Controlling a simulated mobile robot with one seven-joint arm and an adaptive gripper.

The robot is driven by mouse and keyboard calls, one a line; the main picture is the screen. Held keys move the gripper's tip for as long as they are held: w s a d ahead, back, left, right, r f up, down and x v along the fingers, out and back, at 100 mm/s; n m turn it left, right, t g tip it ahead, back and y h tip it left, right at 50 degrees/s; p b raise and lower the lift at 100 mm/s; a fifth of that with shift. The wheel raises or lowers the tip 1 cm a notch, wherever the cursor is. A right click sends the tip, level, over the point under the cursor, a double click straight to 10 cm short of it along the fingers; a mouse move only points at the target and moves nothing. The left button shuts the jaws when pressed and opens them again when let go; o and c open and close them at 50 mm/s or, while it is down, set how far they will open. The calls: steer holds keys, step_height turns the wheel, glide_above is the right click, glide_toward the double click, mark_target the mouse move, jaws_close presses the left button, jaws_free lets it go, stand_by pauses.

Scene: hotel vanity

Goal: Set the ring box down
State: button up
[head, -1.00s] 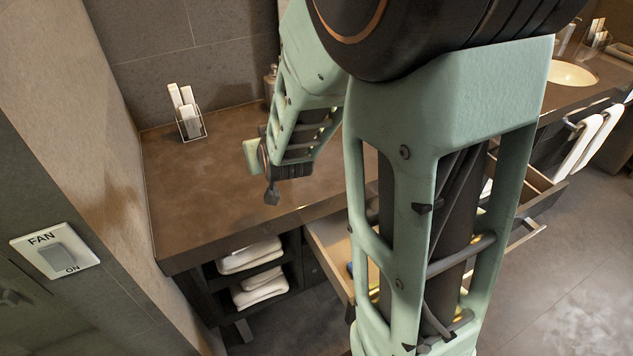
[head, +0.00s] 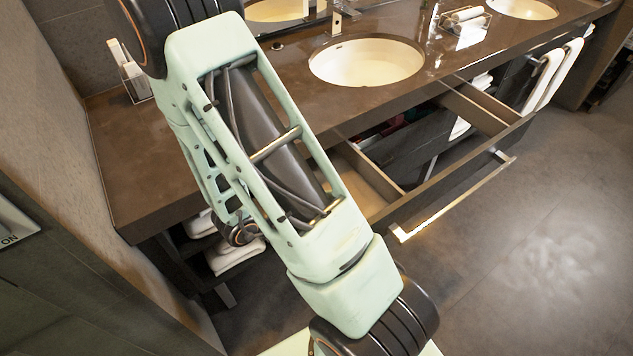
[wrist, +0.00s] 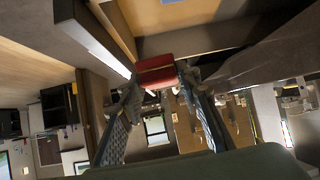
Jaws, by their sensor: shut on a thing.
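A small red ring box (wrist: 157,72) is between the fingertips of my gripper (wrist: 158,86) in the wrist view. My gripper is shut on it. Just past the box in that view is pale wooden drawer woodwork (wrist: 205,35); I cannot tell whether the box touches it. In the head view my own arm covers the gripper and the box, so neither can be made out there.
The dark vanity counter (head: 140,160) has a round basin (head: 366,62) and a clear left end. A drawer (head: 470,165) stands open below it, with a long bar handle (head: 455,195) in front. A holder (head: 133,80) stands by the left wall. Towels (head: 235,255) lie on the shelf below.

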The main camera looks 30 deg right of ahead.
steer(key=s+m+g, duration=0.1)
steer(key=s, duration=0.3)
steer(key=b, duration=1)
glide_above(359, 202)
steer(key=a, duration=0.5)
steer(key=shift+m, duration=0.3)
steer(key=f, duration=0.9)
steer(key=shift+s+f, duration=0.4)
steer(key=shift+w+d+f, duration=0.1)
steer(key=shift+w+f, duration=0.05)
steer(key=shift+f, duration=0.1)
steer(key=shift+w+d+f+b, duration=0.15)
steer(key=shift+f+b, duration=0.5)
steer(key=shift+f, duration=1.05)
steer(key=shift+f, duration=0.1)
steer(key=o, duration=1.2)
steer(key=shift+c, duration=0.2)
